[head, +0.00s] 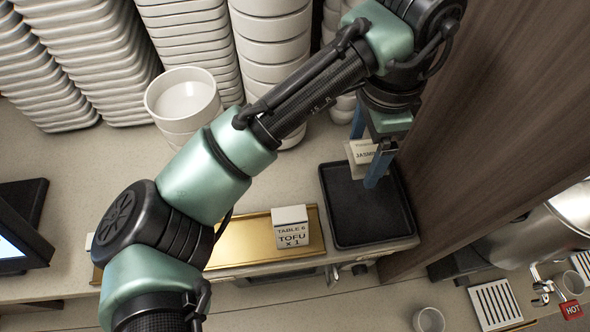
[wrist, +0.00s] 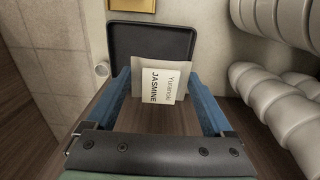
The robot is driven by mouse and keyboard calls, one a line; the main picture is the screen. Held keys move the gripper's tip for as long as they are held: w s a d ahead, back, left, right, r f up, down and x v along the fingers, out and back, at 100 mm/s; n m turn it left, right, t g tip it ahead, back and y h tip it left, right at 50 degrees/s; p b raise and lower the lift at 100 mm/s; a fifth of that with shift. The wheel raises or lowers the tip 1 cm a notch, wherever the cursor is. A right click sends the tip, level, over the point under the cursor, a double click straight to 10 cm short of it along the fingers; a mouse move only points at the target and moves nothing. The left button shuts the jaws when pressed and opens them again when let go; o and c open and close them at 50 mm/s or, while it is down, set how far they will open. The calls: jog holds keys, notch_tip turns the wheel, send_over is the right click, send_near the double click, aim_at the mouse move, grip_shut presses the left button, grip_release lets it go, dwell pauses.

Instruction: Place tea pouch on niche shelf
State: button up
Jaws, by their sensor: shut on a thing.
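A pale tea pouch with a white label reading "JASMINE" (wrist: 165,83) is between the blue fingers of my gripper (wrist: 158,90). In the head view the pouch (head: 357,157) shows at the blue fingers of my gripper (head: 369,150), above the back of a black tray. My gripper is shut on the pouch, which appears held above the tray, though its exact height is hard to tell. I cannot clearly make out a niche shelf in either view.
The black tray (head: 350,222) lies at the counter's right end, beside a brown wood panel (head: 480,130). A gold tray (head: 245,250) bears a white "TOFU x 1" box (head: 291,226). Stacked white bowls (head: 183,98) stand behind. A screen (head: 15,245) is at left.

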jog(key=shift+s, duration=0.15)
send_near(349, 196)
jog(key=shift+f, duration=0.35)
notch_tip(349, 196, down, 4)
jog(key=shift+s+r+p, duration=0.1)
jog(key=shift+r+p, duration=0.15)
jog(key=shift+p, duration=0.05)
jog(key=shift+f, duration=0.4)
jog(key=shift+f, duration=0.15)
jog(key=shift+f+b, duration=0.4)
jog(key=shift+f, duration=0.1)
jog(key=o, duration=1.1)
